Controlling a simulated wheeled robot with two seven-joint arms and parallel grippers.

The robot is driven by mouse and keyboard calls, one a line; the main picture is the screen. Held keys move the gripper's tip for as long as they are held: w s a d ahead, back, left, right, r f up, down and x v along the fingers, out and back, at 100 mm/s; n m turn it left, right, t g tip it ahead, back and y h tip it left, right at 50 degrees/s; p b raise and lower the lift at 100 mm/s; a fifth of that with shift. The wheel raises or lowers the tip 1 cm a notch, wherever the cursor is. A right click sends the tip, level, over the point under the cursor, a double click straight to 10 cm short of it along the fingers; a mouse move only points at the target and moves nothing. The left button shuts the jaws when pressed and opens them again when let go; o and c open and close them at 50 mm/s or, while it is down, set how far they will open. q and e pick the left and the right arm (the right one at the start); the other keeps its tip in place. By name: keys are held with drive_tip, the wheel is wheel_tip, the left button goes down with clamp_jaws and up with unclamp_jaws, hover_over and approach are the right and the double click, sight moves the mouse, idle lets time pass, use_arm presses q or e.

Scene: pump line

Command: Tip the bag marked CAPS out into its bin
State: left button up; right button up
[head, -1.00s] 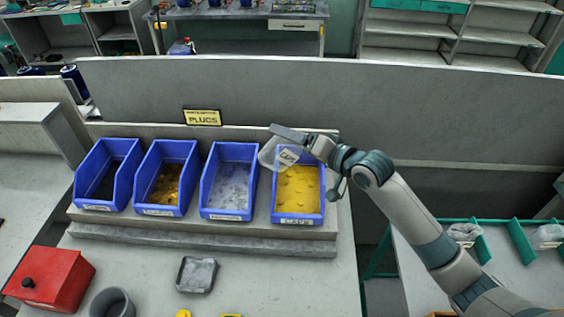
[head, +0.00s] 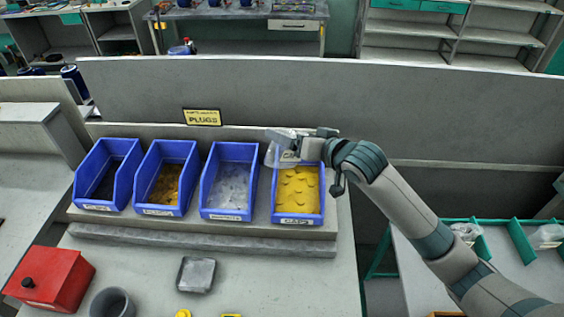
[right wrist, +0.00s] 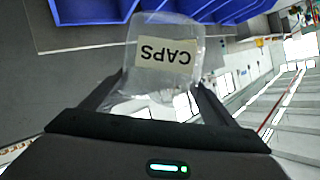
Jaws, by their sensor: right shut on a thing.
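The clear bag (right wrist: 188,42) carries a pale label reading CAPS, upside down in the right wrist view. In the head view the bag (head: 272,157) hangs over the back left part of the rightmost blue bin (head: 298,218). That bin's front label reads CAPS, and yellow caps (head: 299,185) lie in it. My right gripper (head: 295,142) is shut on the bag, above the bin's back edge; its fingers also show in the right wrist view (right wrist: 158,97). I see no yellow in the bag, though part of it is hidden. My left gripper is out of view.
Several blue bins stand in a row on a raised ledge; a bin with pale pieces (head: 231,185) is just left. A PLUGS sign (head: 202,117) and a grey partition (head: 300,95) are behind. A grey tray (head: 197,275) and red box (head: 50,279) sit in front.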

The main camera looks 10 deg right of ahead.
drive_tip(key=shift+r+n+h, duration=0.3)
drive_tip(key=shift+n, duration=0.2)
drive_tip(key=shift+r+n+h, duration=0.35)
drive_tip(key=shift+n+h, duration=0.45)
drive_tip(key=shift+n, duration=0.3)
drive_tip(key=shift+s+d+f+t+b, duration=0.1)
drive_tip(key=shift+d+f+t+b, duration=0.15)
drive_tip(key=shift+b, duration=0.4)
drive_tip(key=s+d+f+m+h+b, duration=0.2)
drive_tip(key=s+d+b, duration=0.4)
drive_tip(key=b, duration=0.8)
drive_tip(key=shift+s+d+m+t+h, duration=0.35)
drive_tip(key=shift+d+m+h, duration=0.55)
drive_tip(key=shift+d+h, duration=0.3)
drive_tip(key=shift+a, duration=0.15)
